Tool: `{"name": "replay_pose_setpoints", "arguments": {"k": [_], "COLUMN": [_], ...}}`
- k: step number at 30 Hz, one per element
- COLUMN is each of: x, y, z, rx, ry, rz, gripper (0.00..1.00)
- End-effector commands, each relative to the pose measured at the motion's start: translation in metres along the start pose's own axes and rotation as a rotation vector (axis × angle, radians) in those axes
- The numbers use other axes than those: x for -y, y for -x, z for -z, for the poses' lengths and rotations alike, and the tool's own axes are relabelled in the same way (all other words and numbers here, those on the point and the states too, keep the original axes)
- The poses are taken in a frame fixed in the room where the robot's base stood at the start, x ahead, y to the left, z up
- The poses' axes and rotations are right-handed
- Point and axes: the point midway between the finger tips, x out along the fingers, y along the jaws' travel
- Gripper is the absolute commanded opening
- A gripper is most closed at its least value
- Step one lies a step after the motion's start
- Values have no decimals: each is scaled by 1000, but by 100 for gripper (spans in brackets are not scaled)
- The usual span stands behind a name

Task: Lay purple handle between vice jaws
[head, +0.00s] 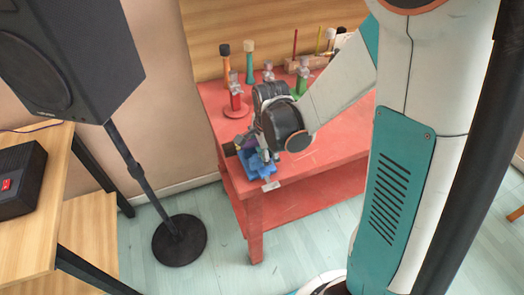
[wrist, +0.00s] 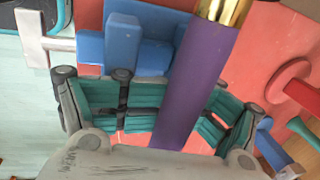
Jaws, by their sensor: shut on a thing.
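The purple handle (wrist: 197,85) runs nearly vertically through the wrist view, with a gold metal collar (wrist: 222,10) at its top end. My gripper (wrist: 172,105) has its green-padded fingers on both sides of it and is shut on it. The blue vice (wrist: 123,45) is beyond the handle and partly covered by it, with a grey T-shaped bar (wrist: 45,42) to its left. In the head view my gripper (head: 245,143) is low over the vice (head: 254,168) at the table's front left corner. I cannot tell whether the handle lies between the jaws or above them.
The vice stands on a red table (head: 310,160). Behind my gripper are a red round-based stand (head: 236,108), a green-bodied piece (head: 301,80) and two upright handles (head: 249,62). A black speaker (head: 65,60) stands left of the table, with open floor between.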

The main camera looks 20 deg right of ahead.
Motion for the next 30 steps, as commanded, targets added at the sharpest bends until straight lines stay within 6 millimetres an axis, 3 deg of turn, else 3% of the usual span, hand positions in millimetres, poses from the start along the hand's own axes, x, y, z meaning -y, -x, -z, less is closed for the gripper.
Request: {"name": "replay_pose_setpoints", "arguments": {"k": [2, 3, 7, 8, 19, 30], "x": [-12, -12, -11, -10, -8, -9], "y": [-2, -2, -2, -2, 6, 49], "z": [0, 0, 0, 0, 0, 0], "rx": [0, 0, 0, 0, 1, 0], "ry": [0, 0, 0, 0, 0, 0], "rz": [-22, -22, -21, -21, -17, -18], "gripper": [9, 68, 97, 100, 100, 100]}}
